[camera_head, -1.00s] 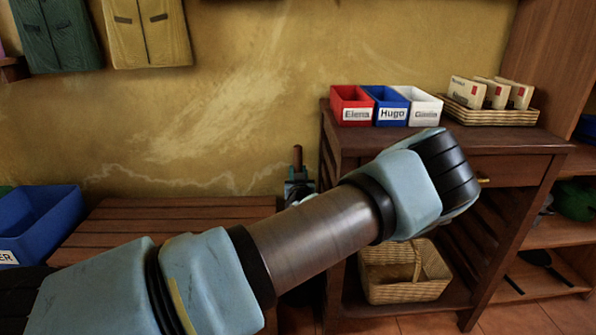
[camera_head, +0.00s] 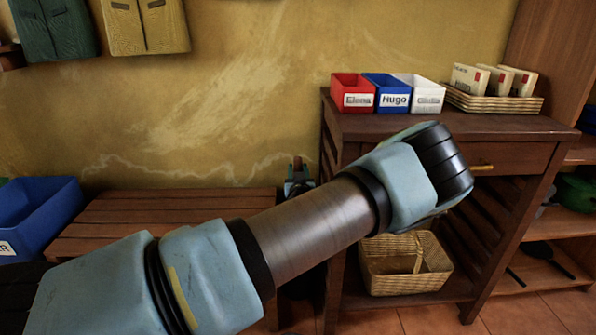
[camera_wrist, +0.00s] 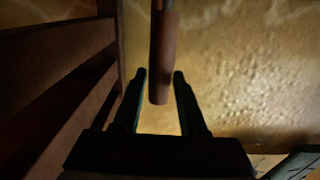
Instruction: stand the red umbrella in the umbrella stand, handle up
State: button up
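A brown wooden handle (camera_head: 298,164), apparently the umbrella's, stands upright left of the wooden counter in the head view. My gripper (camera_head: 299,186) is at it, mostly behind my arm. In the wrist view, the two dark fingers of my gripper (camera_wrist: 160,77) are apart. The brown handle (camera_wrist: 160,62) lies in line with the space between them, with a narrow gap on each side. Its thinner shaft runs out at the top edge. No red cloth shows. A dark shape (camera_head: 298,287) below my arm may be the umbrella stand; I cannot tell.
The wooden counter (camera_head: 455,123) stands close on the right, with red, blue and white name bins (camera_head: 386,95) on top and a wicker basket (camera_head: 404,265) below. A slatted bench (camera_head: 150,220) and a blue bin (camera_head: 40,215) are on the left. The wall is behind.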

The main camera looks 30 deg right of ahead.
jog(key=o, duration=0.4)
jog(key=shift+c, duration=0.2)
jog(key=shift+s, duration=0.1)
jog(key=v, duration=1)
jog(key=shift+s+a, duration=0.2)
jog(key=shift+s, duration=0.05)
